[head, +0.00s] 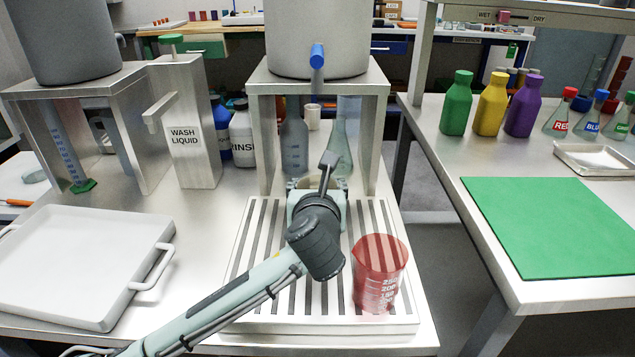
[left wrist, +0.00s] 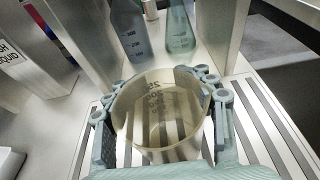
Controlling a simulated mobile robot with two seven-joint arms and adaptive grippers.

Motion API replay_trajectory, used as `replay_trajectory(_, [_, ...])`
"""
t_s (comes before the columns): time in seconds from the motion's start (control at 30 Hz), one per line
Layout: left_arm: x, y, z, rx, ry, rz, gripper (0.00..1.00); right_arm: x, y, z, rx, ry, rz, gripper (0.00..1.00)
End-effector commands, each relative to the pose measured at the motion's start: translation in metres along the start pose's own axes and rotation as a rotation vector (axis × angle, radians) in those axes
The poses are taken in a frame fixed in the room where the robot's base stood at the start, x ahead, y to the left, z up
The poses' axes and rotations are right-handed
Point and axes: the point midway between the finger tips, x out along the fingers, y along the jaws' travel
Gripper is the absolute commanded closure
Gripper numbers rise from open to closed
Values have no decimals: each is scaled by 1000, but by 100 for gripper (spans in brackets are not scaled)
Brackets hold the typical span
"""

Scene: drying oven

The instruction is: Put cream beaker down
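The cream beaker (left wrist: 160,117) is a see-through tan cup with dark markings. In the left wrist view it sits between the two fingers of my left gripper (left wrist: 160,104), which touch its sides. It is over the slatted drying rack (head: 245,270); I cannot tell whether its base rests on the slats. A red beaker (head: 378,275) stands upright at the rack's front right. My right gripper is not in view.
The metal stand (head: 262,140) carries a grey tank with a blue tap above the rack's back. A wash liquid dispenser (head: 190,135) stands to the left. A white tray (head: 80,262) lies at front left. Glass flasks stand under the stand. The rack's front left slats are clear.

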Motion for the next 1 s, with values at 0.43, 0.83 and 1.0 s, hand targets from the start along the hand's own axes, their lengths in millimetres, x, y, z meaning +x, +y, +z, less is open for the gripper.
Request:
replay_trajectory(0.43, [0, 0, 0, 0, 0, 0, 24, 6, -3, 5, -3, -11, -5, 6])
replay_trajectory(0.83, [-45, -1, 4, 0, 0, -5, 24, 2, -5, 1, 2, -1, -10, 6])
replay_trajectory(1.0, [-82, -1, 4, -1, 0, -3, 24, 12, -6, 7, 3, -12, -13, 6])
